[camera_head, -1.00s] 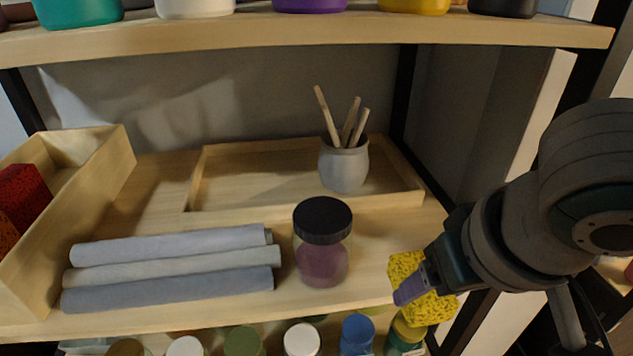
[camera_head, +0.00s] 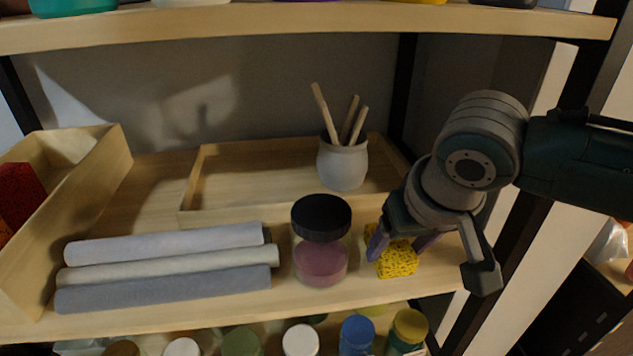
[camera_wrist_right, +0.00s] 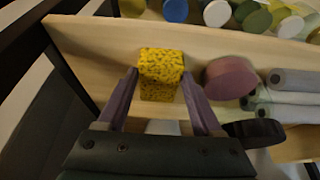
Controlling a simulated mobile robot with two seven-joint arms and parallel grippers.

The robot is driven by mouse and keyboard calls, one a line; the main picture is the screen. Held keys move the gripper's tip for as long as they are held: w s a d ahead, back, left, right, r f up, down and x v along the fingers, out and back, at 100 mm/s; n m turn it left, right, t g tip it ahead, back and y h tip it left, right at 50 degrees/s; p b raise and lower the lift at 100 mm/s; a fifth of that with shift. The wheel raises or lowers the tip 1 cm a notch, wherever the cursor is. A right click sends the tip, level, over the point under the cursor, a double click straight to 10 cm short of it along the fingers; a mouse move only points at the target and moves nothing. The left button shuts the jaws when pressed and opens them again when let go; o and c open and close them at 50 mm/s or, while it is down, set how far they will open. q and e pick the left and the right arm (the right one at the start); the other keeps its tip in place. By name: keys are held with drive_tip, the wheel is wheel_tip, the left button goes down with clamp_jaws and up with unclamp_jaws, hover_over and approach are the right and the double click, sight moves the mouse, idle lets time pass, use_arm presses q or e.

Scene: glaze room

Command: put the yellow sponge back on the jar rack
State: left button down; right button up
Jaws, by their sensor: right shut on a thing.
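The yellow sponge (camera_head: 399,262) is a speckled block at the right end of the middle shelf (camera_head: 150,190) of the jar rack, right of a black-lidded jar (camera_head: 320,262). My right gripper (camera_head: 398,248) comes in from the right and is shut on the sponge, with a purple finger on either side. The sponge also shows in the right wrist view (camera_wrist_right: 160,72) between the fingers (camera_wrist_right: 163,88). It is at shelf level; whether its underside touches the board I cannot tell. My left gripper is not in view.
Rolled cloths (camera_head: 168,268) lie left of the jar. Behind stands a shallow wooden tray (camera_head: 240,212) with a grey pot of sticks (camera_head: 343,165). A wooden box (camera_head: 75,205) is at left. Lidded jars (camera_head: 300,340) fill the level below. The upper shelf (camera_head: 300,30) limits height.

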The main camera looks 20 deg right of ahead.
drive_tip(key=shift+f, duration=0.1)
drive_tip(key=o, duration=1.2)
drive_tip(key=p+v, duration=0.3)
drive_tip(key=v, duration=0.9)
drive_tip(key=s+a+f+n+y, duration=0.2)
drive_tip(key=s+a+f+n, duration=0.1)
drive_tip(key=s+a, duration=0.3)
drive_tip(key=s+d+n, duration=0.1)
drive_tip(key=s, duration=0.8)
drive_tip(key=shift+s+d+f+n+g+h, duration=0.3)
drive_tip(key=shift+d+f+n+g, duration=0.1)
drive_tip(key=shift+f, duration=0.05)
wheel_tip(320, 180, up, 40)
drive_tip(key=p, duration=4)
